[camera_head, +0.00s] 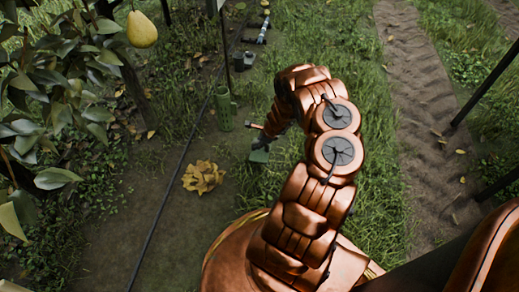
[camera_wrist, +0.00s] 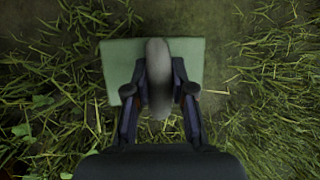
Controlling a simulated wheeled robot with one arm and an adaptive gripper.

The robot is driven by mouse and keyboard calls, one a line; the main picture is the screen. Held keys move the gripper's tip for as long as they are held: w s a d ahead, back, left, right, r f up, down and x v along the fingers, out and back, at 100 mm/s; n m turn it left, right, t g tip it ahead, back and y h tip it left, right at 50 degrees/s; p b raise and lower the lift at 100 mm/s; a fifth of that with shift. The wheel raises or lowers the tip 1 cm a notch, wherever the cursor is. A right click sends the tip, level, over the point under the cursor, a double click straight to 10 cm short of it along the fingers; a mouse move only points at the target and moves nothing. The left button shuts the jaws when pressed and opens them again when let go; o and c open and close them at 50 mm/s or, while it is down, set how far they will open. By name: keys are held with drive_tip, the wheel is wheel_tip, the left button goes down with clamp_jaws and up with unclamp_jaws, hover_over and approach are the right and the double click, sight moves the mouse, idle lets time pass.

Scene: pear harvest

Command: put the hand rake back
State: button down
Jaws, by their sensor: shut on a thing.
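My gripper (camera_head: 263,141) is low over the ground, left of my arm in the head view. In the wrist view my gripper (camera_wrist: 160,93) has its fingers closed on both sides of a grey, rounded, elongated thing (camera_wrist: 158,62), which looks like the hand rake's handle. A flat green rectangular piece (camera_wrist: 117,62) lies beyond it. It also shows under the gripper in the head view (camera_head: 259,156). I cannot tell whether this green piece belongs to the rake. No rake tines can be made out. A green upright tube-like holder (camera_head: 225,108) stands behind and left of the gripper.
A dark hose (camera_head: 167,190) runs along the bare soil. A pear tree with a yellow pear (camera_head: 142,30) is at left. Small dark items (camera_head: 244,60) lie beyond the holder. Grass surrounds my arm.

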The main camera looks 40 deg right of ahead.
sight(262, 156)
drive_tip(key=shift+f+b, duration=1.2)
drive_tip(key=shift+f, duration=0.65)
drive_tip(key=shift+r, duration=0.1)
drive_tip(key=c, duration=1)
unclamp_jaws()
